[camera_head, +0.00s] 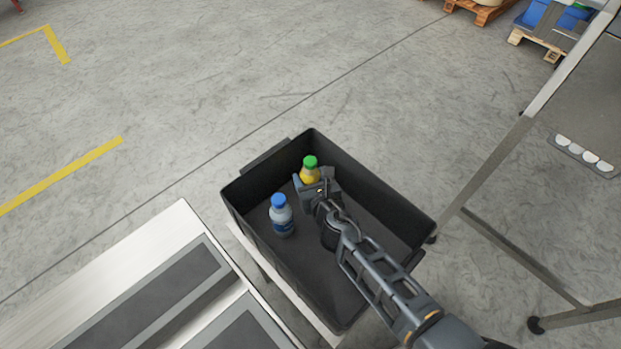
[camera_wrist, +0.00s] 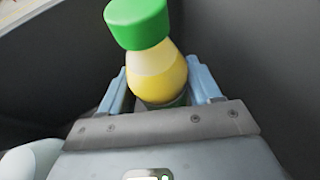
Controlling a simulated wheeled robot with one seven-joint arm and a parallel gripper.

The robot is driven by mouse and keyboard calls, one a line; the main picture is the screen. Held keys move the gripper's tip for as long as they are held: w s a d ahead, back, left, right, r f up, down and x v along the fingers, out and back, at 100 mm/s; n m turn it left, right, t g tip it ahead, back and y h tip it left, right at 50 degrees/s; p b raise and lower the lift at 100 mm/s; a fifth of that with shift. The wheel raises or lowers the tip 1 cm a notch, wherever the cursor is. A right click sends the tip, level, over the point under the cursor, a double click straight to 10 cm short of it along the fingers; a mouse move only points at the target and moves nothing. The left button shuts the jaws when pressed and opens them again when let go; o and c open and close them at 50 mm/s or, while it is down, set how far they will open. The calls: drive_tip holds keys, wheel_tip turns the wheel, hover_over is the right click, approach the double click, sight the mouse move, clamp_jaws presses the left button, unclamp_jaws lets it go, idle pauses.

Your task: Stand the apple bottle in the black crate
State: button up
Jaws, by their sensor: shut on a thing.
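The apple bottle, yellow with a green cap (camera_head: 310,172), is inside the black crate (camera_head: 262,168), near its far end. It looks upright in the head view. My gripper (camera_head: 311,184) is shut on it inside the crate. In the wrist view the bottle (camera_wrist: 156,72) stands between the two pale blue fingers of my gripper (camera_wrist: 160,88). The bottle's lower part is hidden by my gripper, so I cannot tell whether its base touches the crate floor.
A clear bottle with a blue cap (camera_head: 282,216) stands in the crate to the left of my gripper. A metal-edged conveyor or table (camera_head: 160,250) lies at the lower left. A metal frame (camera_head: 490,165) stands to the right. The crate's near floor is clear.

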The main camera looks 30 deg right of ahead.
drive_tip(key=shift+f, duration=0.2)
drive_tip(key=o, duration=1.3)
drive_tip(key=shift+c, duration=0.2)
drive_tip(key=shift+s+r+p, duration=0.2)
drive_tip(key=shift+r+p, duration=0.15)
drive_tip(key=shift+r, duration=0.05)
drive_tip(key=p+v, duration=0.2)
drive_tip(key=v, duration=0.9)
drive_tip(key=shift+s, duration=0.3)
